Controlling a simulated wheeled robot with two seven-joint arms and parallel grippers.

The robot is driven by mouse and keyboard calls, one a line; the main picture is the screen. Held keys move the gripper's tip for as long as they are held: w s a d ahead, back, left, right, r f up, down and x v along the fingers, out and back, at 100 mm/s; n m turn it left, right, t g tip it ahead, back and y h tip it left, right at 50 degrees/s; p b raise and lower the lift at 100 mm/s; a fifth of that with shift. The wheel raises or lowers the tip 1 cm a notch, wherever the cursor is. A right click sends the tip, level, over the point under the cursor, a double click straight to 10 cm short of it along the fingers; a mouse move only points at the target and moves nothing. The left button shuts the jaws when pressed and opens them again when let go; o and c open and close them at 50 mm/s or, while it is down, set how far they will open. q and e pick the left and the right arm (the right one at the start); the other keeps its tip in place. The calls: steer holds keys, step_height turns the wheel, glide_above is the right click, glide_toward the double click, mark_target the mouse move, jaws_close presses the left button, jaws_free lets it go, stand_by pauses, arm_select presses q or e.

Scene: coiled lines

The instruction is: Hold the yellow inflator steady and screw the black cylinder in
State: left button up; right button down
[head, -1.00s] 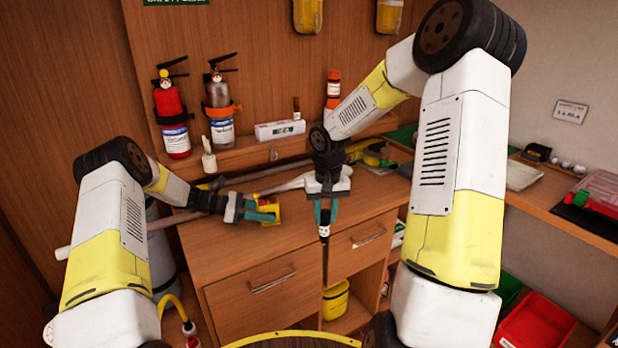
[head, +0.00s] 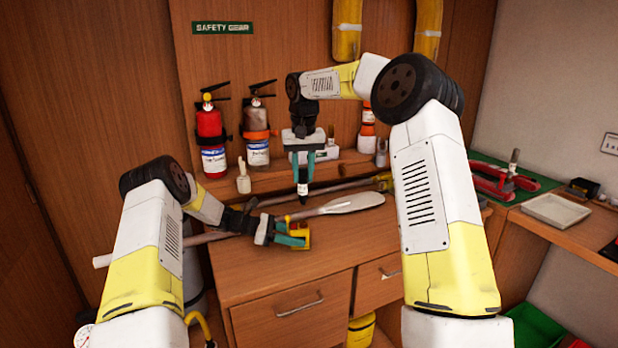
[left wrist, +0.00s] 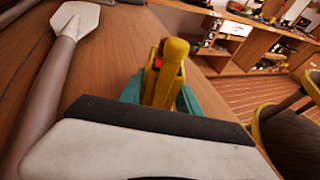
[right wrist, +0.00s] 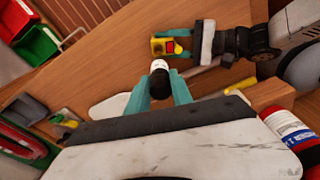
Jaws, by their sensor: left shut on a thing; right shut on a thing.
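The yellow inflator (head: 302,237) is low over the cabinet top, a small yellow body with a red spot. My left gripper (head: 293,238) is shut on it; it also shows in the left wrist view (left wrist: 166,75) between the teal fingers. The black cylinder (head: 302,188), with a white band, is held upright by my right gripper (head: 302,165), which points down and is shut on it. In the right wrist view the cylinder (right wrist: 160,67) shows its white end, apart from the inflator (right wrist: 165,46). The inflator's socket is not clearly visible.
A paddle (head: 350,203) lies across the cabinet top (head: 345,245) behind the inflator. The front of the cabinet top is clear. A white tray (head: 555,210) sits on the right shelf.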

mark_target(303, 198)
steer(key=shift+f, duration=2.55)
steer(key=shift+s+f, duration=0.1)
